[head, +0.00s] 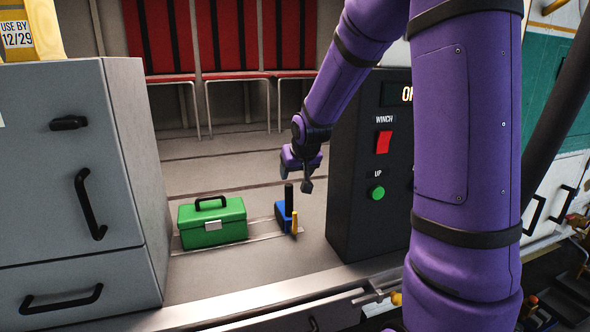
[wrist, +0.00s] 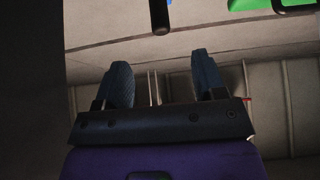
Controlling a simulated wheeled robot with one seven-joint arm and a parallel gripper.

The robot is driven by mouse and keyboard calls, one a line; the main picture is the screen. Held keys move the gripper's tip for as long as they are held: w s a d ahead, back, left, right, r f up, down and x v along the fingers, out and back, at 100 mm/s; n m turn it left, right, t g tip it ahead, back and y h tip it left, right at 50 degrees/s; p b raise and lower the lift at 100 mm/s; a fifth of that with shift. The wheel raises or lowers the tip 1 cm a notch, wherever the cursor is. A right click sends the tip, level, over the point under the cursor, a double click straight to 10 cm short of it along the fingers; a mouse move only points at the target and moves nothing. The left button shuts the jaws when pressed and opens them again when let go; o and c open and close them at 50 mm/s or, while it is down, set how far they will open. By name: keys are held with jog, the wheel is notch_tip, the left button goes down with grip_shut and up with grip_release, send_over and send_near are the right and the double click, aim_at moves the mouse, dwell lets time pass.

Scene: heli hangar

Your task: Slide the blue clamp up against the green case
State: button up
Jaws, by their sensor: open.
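The blue clamp (head: 282,216) stands on the floor strip in the head view, with a black upright post and a yellow-orange lever. The green case (head: 212,231), with a black handle and silver latch, sits to its left, with a gap between them. My gripper (head: 298,178) is above and slightly right of the clamp, pointing down, apart from it. In the wrist view my gripper (wrist: 164,72) has its two fingers spread with nothing between them. A black post end, likely the clamp's, shows at the top, and a green corner of the case (wrist: 250,5) at top right.
A grey drawer cabinet (head: 70,180) stands left of the case. A black control box (head: 365,220) with red and green buttons stands close right of the clamp. Red seats (head: 235,45) line the back. The floor edge (head: 240,312) runs along the front. Floor behind the case is clear.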

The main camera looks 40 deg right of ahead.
aim_at(290, 188)
jog(key=shift+x, duration=6.35)
jog(key=c, duration=1.1)
jog(key=shift+w+a+f, duration=0.1)
jog(key=shift+w+a, duration=0.1)
jog(key=shift+a, duration=0.6)
jog(key=shift+w+a+r, duration=0.1)
jog(key=shift+w+a, duration=0.1)
jog(key=shift+a, duration=0.6)
jog(key=shift+w+a+f, duration=0.1)
jog(key=shift+w+a, duration=0.15)
jog(key=shift+a, duration=0.6)
jog(key=shift+w+a, duration=0.25)
jog(key=shift+a, duration=0.55)
jog(key=shift+w+a, duration=0.2)
jog(key=shift+a, duration=0.6)
jog(key=shift+w+a, duration=0.25)
jog(key=shift+a, duration=0.7)
